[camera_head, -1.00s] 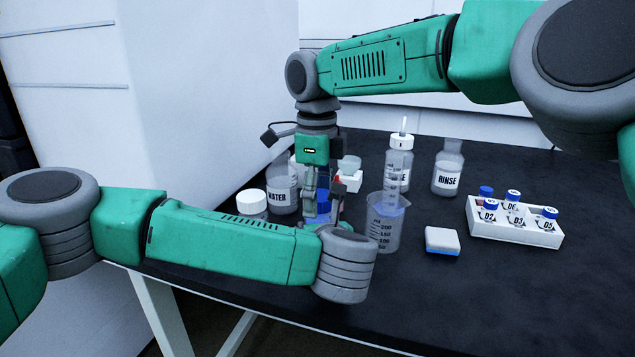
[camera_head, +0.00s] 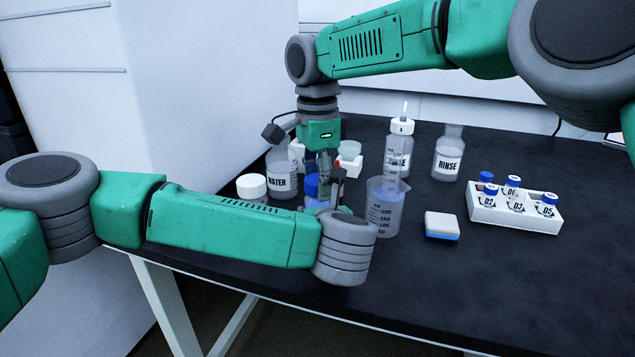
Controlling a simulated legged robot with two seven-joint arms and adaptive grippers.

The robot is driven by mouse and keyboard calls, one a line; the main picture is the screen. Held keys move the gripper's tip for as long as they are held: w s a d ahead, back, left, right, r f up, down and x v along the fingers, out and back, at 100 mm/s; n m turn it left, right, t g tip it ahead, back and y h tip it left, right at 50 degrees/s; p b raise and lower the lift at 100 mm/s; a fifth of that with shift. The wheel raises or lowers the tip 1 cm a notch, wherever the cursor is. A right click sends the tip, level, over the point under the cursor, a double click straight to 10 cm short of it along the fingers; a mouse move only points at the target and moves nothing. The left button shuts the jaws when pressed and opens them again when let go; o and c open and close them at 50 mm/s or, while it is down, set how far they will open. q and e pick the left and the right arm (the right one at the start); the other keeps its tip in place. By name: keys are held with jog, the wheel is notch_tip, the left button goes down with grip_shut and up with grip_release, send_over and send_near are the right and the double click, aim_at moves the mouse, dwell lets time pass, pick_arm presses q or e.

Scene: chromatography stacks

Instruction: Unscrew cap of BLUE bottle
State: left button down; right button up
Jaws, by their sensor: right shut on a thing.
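The BLUE bottle's blue cap (camera_head: 311,186) shows near the middle of the head view, just behind my left wrist. Its body is mostly hidden by my left arm. My right gripper (camera_head: 326,184) points straight down from above and is shut at the blue cap, its fingers covering the cap's right side. My left arm reaches in from the left, low across the front of the bottle. The left gripper is almost wholly hidden behind its own wrist, so its jaws cannot be made out.
A white-capped bottle (camera_head: 252,187) and the WATER bottle (camera_head: 281,180) stand close on the left. A beaker (camera_head: 384,212) stands close on the right. Behind are a dropper bottle (camera_head: 399,148) and the RINSE bottle (camera_head: 448,158). A white block (camera_head: 442,222) and vial rack (camera_head: 515,217) lie right.

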jog(key=n, duration=0.6)
jog(key=shift+w+d+r+n, duration=0.1)
jog(key=shift+w+d+n, duration=0.05)
jog(key=shift+n, duration=0.15)
jog(key=n, duration=0.6)
pick_arm(q)
jog(key=shift+s, duration=0.1)
pick_arm(e)
jog(key=n, duration=0.7)
jog(key=shift+w+d, duration=0.1)
pick_arm(q)
jog(key=shift+d, duration=0.1)
pick_arm(e)
jog(key=n, duration=0.6)
jog(key=shift+n, duration=0.3)
jog(key=n, duration=0.4)
jog(key=shift+w, duration=0.1)
jog(key=n, duration=0.4)
jog(key=shift+r+n, duration=0.1)
jog(key=shift+n, duration=0.3)
jog(key=n, duration=0.4)
jog(key=shift+n, duration=0.3)
jog(key=n, duration=0.6)
jog(key=shift+s+r, duration=0.15)
jog(key=shift+s, duration=0.05)
